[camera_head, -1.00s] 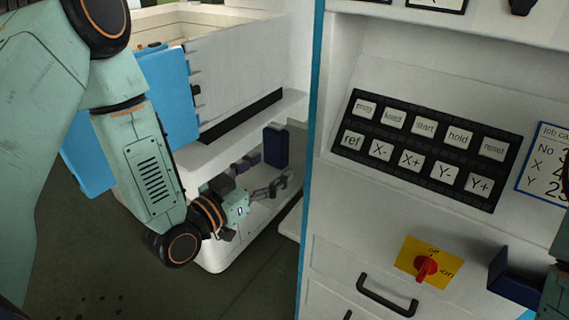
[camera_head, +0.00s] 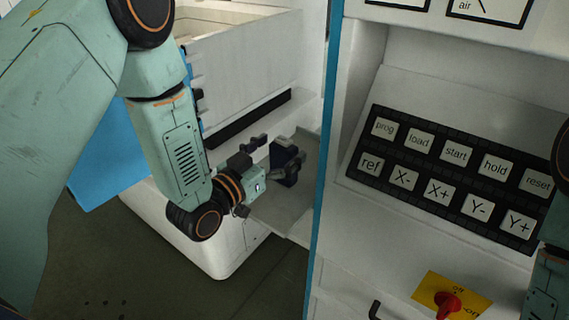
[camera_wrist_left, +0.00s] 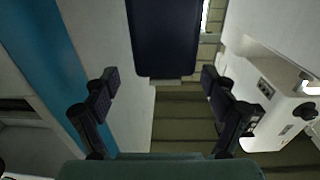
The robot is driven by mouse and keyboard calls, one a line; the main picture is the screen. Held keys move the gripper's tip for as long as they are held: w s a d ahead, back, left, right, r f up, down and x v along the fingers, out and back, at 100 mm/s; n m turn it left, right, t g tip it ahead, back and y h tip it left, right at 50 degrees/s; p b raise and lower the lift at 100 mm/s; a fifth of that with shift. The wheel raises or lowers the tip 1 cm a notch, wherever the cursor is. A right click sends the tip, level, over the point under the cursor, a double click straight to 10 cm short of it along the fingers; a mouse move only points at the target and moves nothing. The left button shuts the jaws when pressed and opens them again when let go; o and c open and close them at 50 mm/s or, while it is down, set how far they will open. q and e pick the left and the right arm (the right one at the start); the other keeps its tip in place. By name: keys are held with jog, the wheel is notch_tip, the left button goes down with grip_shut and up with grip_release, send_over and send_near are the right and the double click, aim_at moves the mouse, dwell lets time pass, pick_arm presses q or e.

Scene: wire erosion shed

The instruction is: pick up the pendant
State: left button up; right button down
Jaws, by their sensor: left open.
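A dark navy block, which looks like the pendant (camera_head: 279,155), stands upright by the white machine's lower ledge. My left gripper (camera_head: 278,150) is open right at it, with one finger to its left and the other partly across its front. In the left wrist view the pendant (camera_wrist_left: 165,38) shows at the top centre, beyond the spread fingertips of my left gripper (camera_wrist_left: 159,76) and in line with the gap between them. Nothing is held. The pendant's top is cut off in that view. My right gripper is not in view.
A white cabinet with a blue edge (camera_head: 326,150) stands close to the right of the pendant. It carries a keypad (camera_head: 447,180) and a red switch (camera_head: 447,302). A blue panel (camera_head: 108,155) is behind my left arm. Dark floor (camera_head: 110,255) lies open at lower left.

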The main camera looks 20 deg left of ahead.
pick_arm(q)
jog(key=shift+a+f, duration=0.1)
jog(key=shift+a, duration=0.3)
jog(key=shift+c, duration=1)
jog(key=shift+d, duration=0.35)
jog(key=c, duration=0.5)
jog(key=shift+a, duration=0.35)
jog(key=c, duration=0.6)
jog(key=shift+d, duration=0.25)
jog(key=c, duration=0.4)
jog(key=shift+a, duration=0.1)
grip_shut()
